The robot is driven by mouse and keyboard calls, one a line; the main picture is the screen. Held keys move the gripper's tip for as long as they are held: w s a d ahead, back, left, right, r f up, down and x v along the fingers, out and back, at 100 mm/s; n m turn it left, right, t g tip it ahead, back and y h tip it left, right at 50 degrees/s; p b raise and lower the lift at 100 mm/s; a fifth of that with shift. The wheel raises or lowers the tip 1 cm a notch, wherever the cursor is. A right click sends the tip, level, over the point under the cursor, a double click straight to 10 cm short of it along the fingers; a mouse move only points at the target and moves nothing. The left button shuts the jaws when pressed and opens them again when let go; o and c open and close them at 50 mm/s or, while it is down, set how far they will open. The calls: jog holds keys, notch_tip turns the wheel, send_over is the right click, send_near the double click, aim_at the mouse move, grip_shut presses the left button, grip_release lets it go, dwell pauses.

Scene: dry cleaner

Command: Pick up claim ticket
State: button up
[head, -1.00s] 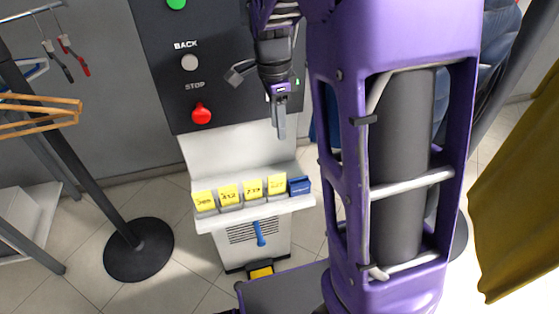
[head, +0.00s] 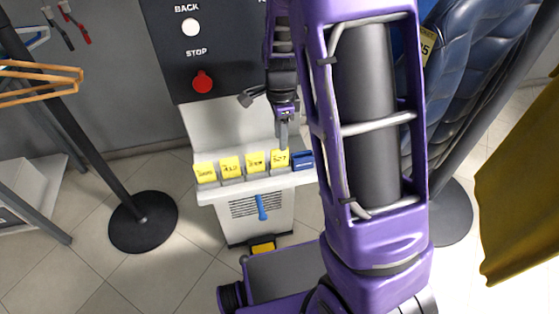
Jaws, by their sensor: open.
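Several yellow claim tickets stand in a row along the white ledge (head: 255,187) of the machine. From left to right they include a ticket at the left end (head: 204,171), a second (head: 230,167), a third (head: 255,162) and a rightmost one (head: 280,158). The handwritten numbers are too small to read surely. My gripper (head: 284,135) is open, pointing down just above and behind the rightmost ticket, close to its top edge. Whether it touches the ticket cannot be told. Nothing shows between the fingers.
A blue box (head: 303,161) sits right beside the rightmost ticket. Above the ledge is a dark panel with a red stop button (head: 202,81) and a white back button (head: 190,27). A blue lever (head: 262,207) hangs below. Garments hang at the right.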

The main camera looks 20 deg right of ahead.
aim_at(279, 160)
jog(key=f+b, duration=0.1)
jog(key=f, duration=0.4)
jog(key=shift+a+f, duration=0.1)
jog(key=shift+a, duration=0.1)
grip_shut()
